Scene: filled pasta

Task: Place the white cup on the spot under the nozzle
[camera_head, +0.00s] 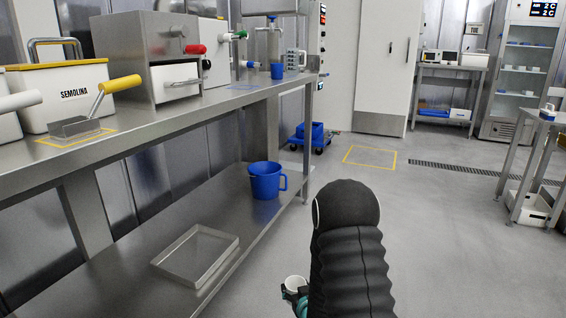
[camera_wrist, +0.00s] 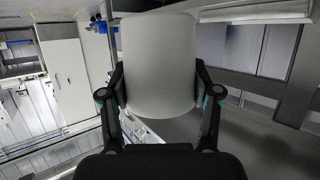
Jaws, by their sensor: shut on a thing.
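The white cup (camera_wrist: 160,60) fills the upper middle of the wrist view, between the two fingers of my gripper (camera_wrist: 160,90). The fingers press on its left and right sides, so my gripper is shut on it. In the head view, the white cup (camera_head: 295,283) shows only its rim and upper part, beside my dark arm near the bottom edge. A bit of my gripper (camera_head: 299,298) shows there in teal; the rest is hidden. At the bench's far end stands a metal dispenser column (camera_head: 272,42). Its nozzle and the spot under it are too small to make out clearly.
The steel bench (camera_head: 190,115) runs along the left. It carries a semolina bin (camera_head: 75,95), a scoop (camera_head: 80,125), a steel machine (camera_head: 150,55) and a small blue cup (camera_head: 277,71). A blue jug (camera_head: 265,182) and tray (camera_head: 196,255) sit on its lower shelf.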

